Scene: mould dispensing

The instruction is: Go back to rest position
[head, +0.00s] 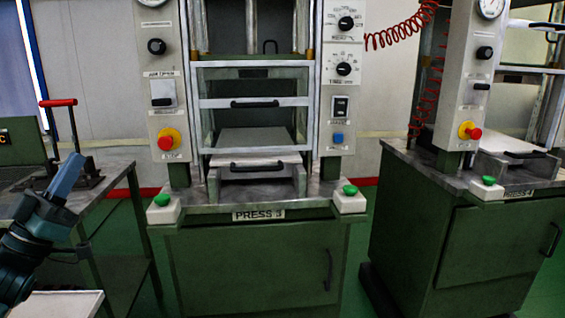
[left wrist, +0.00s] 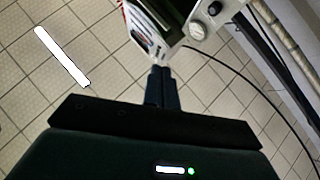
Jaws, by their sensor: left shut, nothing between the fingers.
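My left gripper (head: 66,178) is at the left of the head view, in front of the workbench on that side. Its fingers point up and to the right, and they are shut with nothing between them. In the left wrist view the closed fingers (left wrist: 159,84) stand together below a white panel with knobs (left wrist: 190,28). My right gripper is in neither view.
A press labelled PRESS 3 (head: 258,215) stands ahead on a green cabinet (head: 250,268). Another press (head: 470,95) stands at the right. A workbench (head: 108,185) with a red-handled tool (head: 58,103) is at the left. Green floor shows between the cabinets.

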